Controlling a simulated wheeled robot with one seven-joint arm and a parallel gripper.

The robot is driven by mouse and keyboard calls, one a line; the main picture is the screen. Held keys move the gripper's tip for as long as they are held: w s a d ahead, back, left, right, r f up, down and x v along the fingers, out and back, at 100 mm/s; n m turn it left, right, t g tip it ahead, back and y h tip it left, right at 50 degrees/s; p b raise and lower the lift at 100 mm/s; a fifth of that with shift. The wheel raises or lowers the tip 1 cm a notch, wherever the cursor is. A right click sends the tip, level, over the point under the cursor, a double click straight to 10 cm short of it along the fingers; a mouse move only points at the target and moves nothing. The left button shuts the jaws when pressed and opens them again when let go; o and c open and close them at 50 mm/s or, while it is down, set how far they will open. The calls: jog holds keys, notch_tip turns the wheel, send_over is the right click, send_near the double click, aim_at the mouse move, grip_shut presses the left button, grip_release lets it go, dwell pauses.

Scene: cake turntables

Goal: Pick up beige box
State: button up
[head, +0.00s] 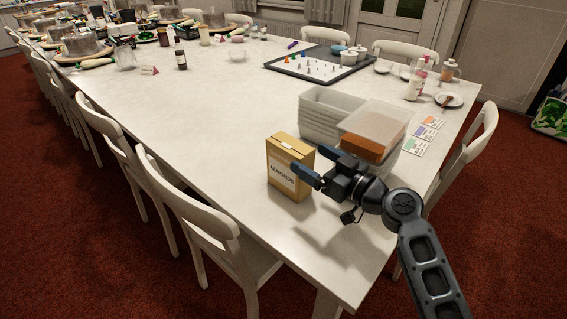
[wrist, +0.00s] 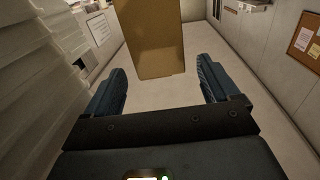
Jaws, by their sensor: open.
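The beige box (head: 287,172), labelled almonds, stands upright near the front corner of the white table (head: 200,105). My gripper (head: 318,168) is just right of it in the head view, with its fingers pointing toward the box and partly overlapping its right side. In the wrist view the box (wrist: 156,40) fills the upper middle, ahead of and between the two blue fingertips. My gripper (wrist: 160,82) is open and empty there, with clear floor of the view on both sides of the box. I cannot tell the exact gap to the box.
Stacked clear containers (head: 333,112), with an orange-filled container (head: 373,130), stand close behind my gripper. Coloured cards (head: 426,137) lie to their right. A dark tray (head: 316,68) with small pieces is farther back. White chairs line the table; its left middle is clear.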

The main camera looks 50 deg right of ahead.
aim_at(292, 145)
jog(key=w+p, duration=0.2)
jog(key=w, duration=0.4)
jog(key=shift+w+d+r, duration=0.1)
jog(key=shift+w, duration=0.5)
jog(key=shift+c, duration=0.4)
grip_shut()
